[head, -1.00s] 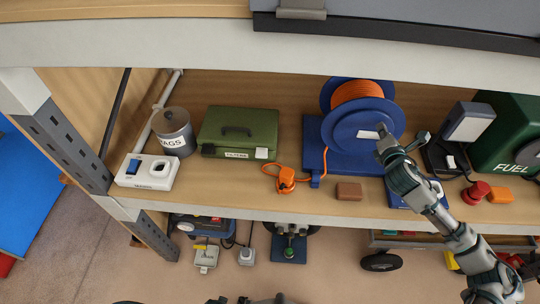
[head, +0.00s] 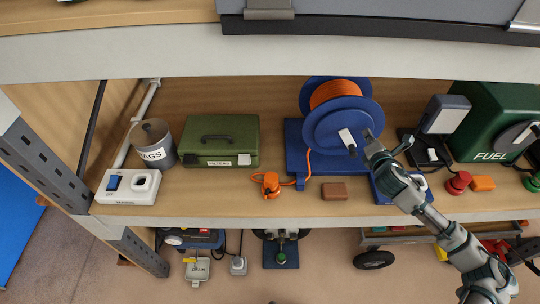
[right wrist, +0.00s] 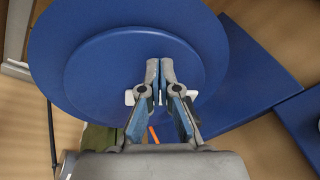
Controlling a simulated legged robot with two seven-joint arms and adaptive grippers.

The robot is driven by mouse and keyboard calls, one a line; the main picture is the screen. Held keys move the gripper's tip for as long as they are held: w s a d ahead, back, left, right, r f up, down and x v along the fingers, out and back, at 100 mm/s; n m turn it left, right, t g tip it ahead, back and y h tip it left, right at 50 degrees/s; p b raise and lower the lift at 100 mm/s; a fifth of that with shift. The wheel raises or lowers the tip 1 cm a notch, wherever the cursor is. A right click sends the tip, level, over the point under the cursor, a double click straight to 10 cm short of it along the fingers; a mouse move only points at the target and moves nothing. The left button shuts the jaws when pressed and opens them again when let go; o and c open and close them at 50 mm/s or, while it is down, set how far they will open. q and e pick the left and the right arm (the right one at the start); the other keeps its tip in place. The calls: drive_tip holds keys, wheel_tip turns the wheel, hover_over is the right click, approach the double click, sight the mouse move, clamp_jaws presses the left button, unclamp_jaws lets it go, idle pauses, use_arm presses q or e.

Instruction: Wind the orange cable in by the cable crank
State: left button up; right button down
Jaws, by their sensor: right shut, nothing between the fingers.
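The blue cable reel (head: 325,128) stands on the shelf with orange cable (head: 338,92) wound on its drum. A free length runs down its front to an orange plug (head: 270,184) lying on the shelf. A white cable crank (head: 346,137) with a dark knob sits slanted on the reel's front face. My right gripper (head: 371,142) is shut and empty, just right of the crank. In the right wrist view, my shut fingers (right wrist: 160,68) lie in front of the reel face (right wrist: 120,45) and partly hide the crank (right wrist: 130,97). I cannot tell whether they touch it.
A brown block (head: 334,191) lies before the reel. A green filters box (head: 218,141), a rags tin (head: 153,145) and a white switch box (head: 128,187) stand left. A lamp (head: 446,114), red button (head: 458,182) and green fuel can (head: 495,115) stand right. An upper shelf edge (head: 200,57) crosses above.

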sight(358, 141)
drive_tip(key=shift+f+b, duration=0.45)
drive_tip(key=shift+f, duration=0.65)
drive_tip(key=shift+d, duration=0.15)
drive_tip(key=shift+d+f+b, duration=0.1)
drive_tip(key=shift+f+b, duration=0.4)
drive_tip(key=shift+f, duration=0.7)
drive_tip(key=shift+a, duration=0.25)
drive_tip(key=shift+a+f+b, duration=0.3)
drive_tip(key=shift+a+f, duration=0.05)
drive_tip(key=shift+f, duration=0.55)
